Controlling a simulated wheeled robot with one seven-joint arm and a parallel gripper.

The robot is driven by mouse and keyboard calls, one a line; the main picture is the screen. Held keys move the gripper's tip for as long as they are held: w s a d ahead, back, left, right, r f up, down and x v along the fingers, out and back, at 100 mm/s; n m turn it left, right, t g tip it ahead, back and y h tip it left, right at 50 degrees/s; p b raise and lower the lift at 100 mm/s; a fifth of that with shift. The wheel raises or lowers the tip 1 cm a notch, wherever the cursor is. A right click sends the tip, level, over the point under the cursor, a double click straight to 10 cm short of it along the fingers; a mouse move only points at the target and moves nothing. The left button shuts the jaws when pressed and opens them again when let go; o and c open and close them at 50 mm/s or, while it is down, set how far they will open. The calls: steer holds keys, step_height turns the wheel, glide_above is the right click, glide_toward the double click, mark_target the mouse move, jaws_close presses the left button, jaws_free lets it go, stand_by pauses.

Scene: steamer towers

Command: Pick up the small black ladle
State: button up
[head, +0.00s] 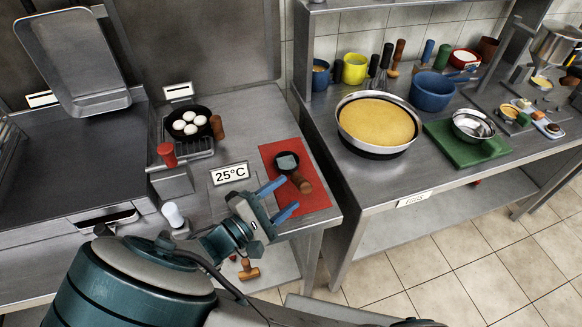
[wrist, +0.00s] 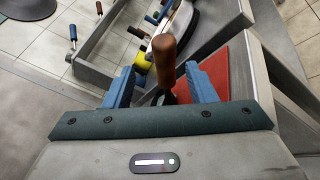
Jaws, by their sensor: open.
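The small black ladle (head: 283,168) rests on the red mat (head: 318,199) at the right end of the metal counter. Its brown wooden handle (head: 301,183) points towards the lower right, and a small grey-green piece (head: 287,162) sits in its bowl. My gripper (head: 280,199) is open, its blue fingers close to the handle. In the wrist view the brown handle (wrist: 164,62) shows upright between the two fingers of my gripper (wrist: 160,80), with visible gaps on both sides. The bowl is mostly hidden there behind the gripper body.
A black pan (head: 205,114) with several white eggs sits on a burner behind.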

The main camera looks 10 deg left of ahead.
mark_target(308, 183)
steer(key=shift+x, duration=0.9)
steer(key=x, duration=0.3)
steer(key=d+p+x, duration=0.1)
steer(key=x, duration=0.1)
steer(key=shift+s, duration=0.35)
steer(key=shift+w+d, duration=0.1)
steer(key=shift+w, duration=0.2)
steer(key=shift+c, duration=0.3)
jaws_close()
